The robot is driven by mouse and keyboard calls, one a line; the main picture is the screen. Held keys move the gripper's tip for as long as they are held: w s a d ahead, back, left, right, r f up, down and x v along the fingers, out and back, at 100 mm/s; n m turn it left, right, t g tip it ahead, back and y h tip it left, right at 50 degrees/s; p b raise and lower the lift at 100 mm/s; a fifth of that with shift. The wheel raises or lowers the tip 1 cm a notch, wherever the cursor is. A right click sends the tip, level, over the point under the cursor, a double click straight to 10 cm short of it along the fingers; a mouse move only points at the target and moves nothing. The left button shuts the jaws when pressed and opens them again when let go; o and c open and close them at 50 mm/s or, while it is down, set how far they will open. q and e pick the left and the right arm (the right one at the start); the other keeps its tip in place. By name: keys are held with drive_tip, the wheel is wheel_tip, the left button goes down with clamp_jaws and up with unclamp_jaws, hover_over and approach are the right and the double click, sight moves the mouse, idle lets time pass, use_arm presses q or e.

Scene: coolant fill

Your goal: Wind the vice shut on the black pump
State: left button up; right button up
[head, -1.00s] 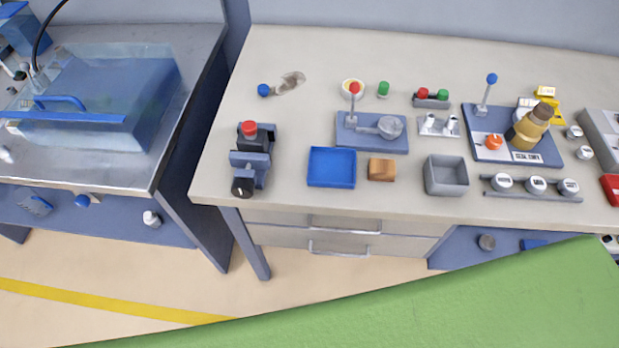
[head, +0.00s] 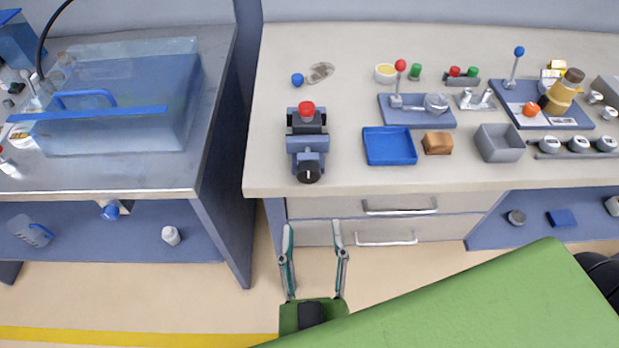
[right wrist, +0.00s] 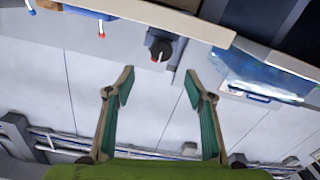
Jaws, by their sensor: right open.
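The blue-grey vice (head: 308,144) stands at the left front of the beige bench, its black winding knob (head: 309,173) facing the front edge. The black pump (head: 306,126), with a red cap on top, is upright at the vice's jaws; I cannot tell whether both jaws touch it. My right gripper (head: 312,232) is open and empty, in front of the bench edge and below the knob in the head view. In the right wrist view the knob (right wrist: 160,48) appears beyond and between the open fingertips (right wrist: 158,82), apart from them. My left gripper is not in view.
A blue tray (head: 390,160), a wooden block (head: 437,143) and a grey bin (head: 499,143) stand right of the vice. A blue ball-shaped knob (head: 297,80) lies behind it. Drawer handles (head: 386,238) stick out below the bench top. A clear tank (head: 130,100) stands on the left bench.

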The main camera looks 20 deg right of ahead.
sight(309, 177)
drive_tip(key=p+x, duration=0.1)
drive_tip(key=x, duration=1)
drive_tip(key=shift+w, duration=0.2)
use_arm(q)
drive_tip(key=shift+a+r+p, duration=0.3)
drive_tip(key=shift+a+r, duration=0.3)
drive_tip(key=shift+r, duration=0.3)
use_arm(e)
drive_tip(key=shift+x, duration=0.75)
drive_tip(key=shift+a, duration=0.1)
drive_tip(key=shift+c, duration=0.3)
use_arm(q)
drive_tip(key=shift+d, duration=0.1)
use_arm(e)
drive_tip(key=c, duration=1)
